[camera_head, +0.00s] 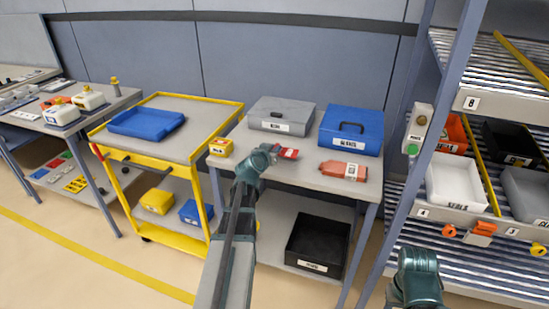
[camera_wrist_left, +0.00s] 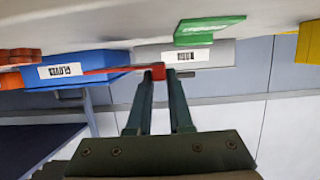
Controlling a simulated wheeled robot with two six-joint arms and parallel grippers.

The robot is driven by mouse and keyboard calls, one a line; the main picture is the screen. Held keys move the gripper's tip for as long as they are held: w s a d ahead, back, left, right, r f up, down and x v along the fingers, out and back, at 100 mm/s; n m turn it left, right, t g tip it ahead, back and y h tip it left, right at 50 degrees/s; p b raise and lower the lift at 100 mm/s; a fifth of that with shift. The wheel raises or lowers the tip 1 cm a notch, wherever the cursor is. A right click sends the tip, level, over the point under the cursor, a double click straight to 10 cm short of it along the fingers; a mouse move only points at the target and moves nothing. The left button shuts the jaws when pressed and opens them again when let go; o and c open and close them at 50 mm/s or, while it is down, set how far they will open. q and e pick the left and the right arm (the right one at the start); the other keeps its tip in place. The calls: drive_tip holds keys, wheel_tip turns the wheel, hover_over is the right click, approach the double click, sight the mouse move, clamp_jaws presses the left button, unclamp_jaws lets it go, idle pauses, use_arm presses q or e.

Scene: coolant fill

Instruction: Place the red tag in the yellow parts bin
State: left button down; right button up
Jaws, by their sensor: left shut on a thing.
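My left gripper (camera_head: 275,152) is shut on the red tag (camera_head: 289,153), above the grey table. In the left wrist view the fingertips (camera_wrist_left: 158,76) pinch one end of the red tag (camera_wrist_left: 115,70), which shows as a thin strip reaching left. A small yellow box with a label (camera_head: 221,147) stands at the table's left end, left of the gripper. A yellow bin (camera_head: 158,201) sits on the cart's lower shelf. I cannot tell which of the two is the parts bin. Of my right arm only a link shows at the lower right; its fingers are not visible.
A grey case (camera_head: 281,115), a blue case (camera_head: 351,129) and an orange labelled pack (camera_head: 343,171) are on the table. A green item (camera_wrist_left: 210,29) shows in the wrist view. A black bin (camera_head: 318,247) is below. A shelf rack post (camera_head: 432,130) stands right.

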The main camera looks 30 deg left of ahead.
use_arm(q)
wheel_tip(320, 180, down, 4)
drive_tip(key=b, duration=0.2)
drive_tip(key=shift+d+r+b, duration=0.1)
drive_tip(key=shift+d+b, duration=0.05)
drive_tip(key=shift+b, duration=0.25)
drive_tip(key=shift+r, duration=0.15)
use_arm(e)
wheel_tip(320, 180, down, 3)
drive_tip(key=shift+f, duration=0.2)
drive_tip(key=shift+f, duration=0.1)
use_arm(q)
drive_tip(key=c, duration=1.3)
unclamp_jaws()
drive_tip(key=o, duration=0.5)
drive_tip(key=p+v, duration=0.3)
drive_tip(key=v, duration=0.9)
drive_tip(key=shift+p, duration=0.4)
use_arm(e)
wheel_tip(320, 180, up, 4)
drive_tip(key=shift+f, duration=0.15)
